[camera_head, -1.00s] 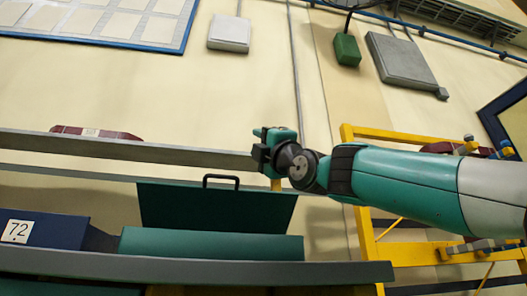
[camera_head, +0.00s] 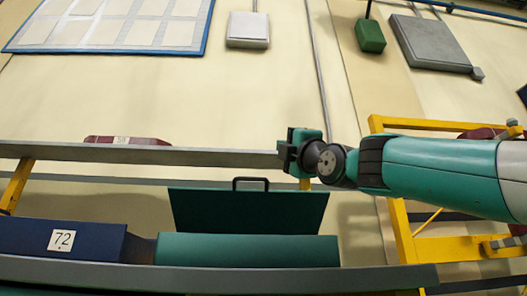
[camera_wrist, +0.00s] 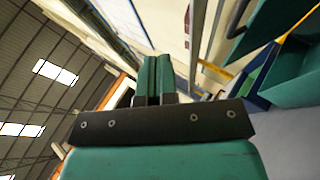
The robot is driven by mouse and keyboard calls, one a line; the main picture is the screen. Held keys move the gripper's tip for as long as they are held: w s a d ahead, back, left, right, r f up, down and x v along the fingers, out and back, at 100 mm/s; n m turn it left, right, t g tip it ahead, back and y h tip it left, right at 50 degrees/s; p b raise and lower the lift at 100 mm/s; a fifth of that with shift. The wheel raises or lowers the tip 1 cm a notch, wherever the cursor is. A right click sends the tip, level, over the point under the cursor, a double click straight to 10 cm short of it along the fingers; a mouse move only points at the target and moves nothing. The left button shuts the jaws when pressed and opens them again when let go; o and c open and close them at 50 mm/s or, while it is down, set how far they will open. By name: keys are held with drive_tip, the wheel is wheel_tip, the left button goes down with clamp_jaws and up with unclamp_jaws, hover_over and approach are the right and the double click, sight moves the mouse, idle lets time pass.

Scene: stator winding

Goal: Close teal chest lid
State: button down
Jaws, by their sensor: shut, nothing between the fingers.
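The teal chest (camera_head: 247,250) stands on the shelf in the lower middle of the head view. Its dark teal lid (camera_head: 250,212) is open, raised steeply behind the body, with a black handle (camera_head: 250,181) on its top edge. My gripper (camera_head: 290,150) is shut and empty, above and to the right of the handle and apart from it in the picture. In the wrist view, my gripper's teal fingers (camera_wrist: 154,78) are together. The lid (camera_wrist: 268,22) and chest body (camera_wrist: 295,78) show at the right edge there, partly cut off.
A blue box (camera_head: 62,238) marked 72 stands left of the chest. A grey front rail (camera_head: 200,276) runs before both, and another rail (camera_head: 150,154) runs behind. A dark red object (camera_head: 125,140) lies behind that back rail. A yellow frame (camera_head: 405,235) stands at the right.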

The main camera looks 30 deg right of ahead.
drive_tip(key=w+r+m+g+h+p, duration=0.1)
drive_tip(key=w+r+m+g+p, duration=0.2)
drive_tip(key=p, duration=0.7)
drive_tip(key=w+r+m+g+h+p, duration=0.1)
drive_tip(key=w+r+m+g+p, duration=0.1)
drive_tip(key=w+m+p, duration=0.3)
drive_tip(key=w+r+m+g+p, duration=0.3)
drive_tip(key=w+p, duration=0.5)
drive_tip(key=p, duration=0.8)
drive_tip(key=shift+w+a+r+m+g+h+p, duration=0.3)
drive_tip(key=shift+a+m+g+h, duration=0.1)
drive_tip(key=shift+m, duration=0.5)
drive_tip(key=s+a+r+m+g+h+p, duration=0.25)
drive_tip(key=r+m+g+p, duration=0.65)
drive_tip(key=p, duration=2.8)
drive_tip(key=w+f+m+p, duration=0.1)
drive_tip(key=f, duration=0.4)
drive_tip(key=w+f+m+g+p, duration=0.1)
drive_tip(key=f+m+p, duration=0.1)
drive_tip(key=f, duration=0.2)
drive_tip(key=w+f+m+g+p, duration=0.1)
drive_tip(key=f+p, duration=0.1)
drive_tip(key=f, duration=0.3)
drive_tip(key=shift+w+d+f+m+y, duration=0.25)
drive_tip(key=shift+d+f+m, duration=0.1)
drive_tip(key=shift+d+m, duration=0.05)
drive_tip(key=shift+s+f+p, duration=0.15)
drive_tip(key=shift+f+p, duration=0.15)
drive_tip(key=shift+f, duration=0.45)
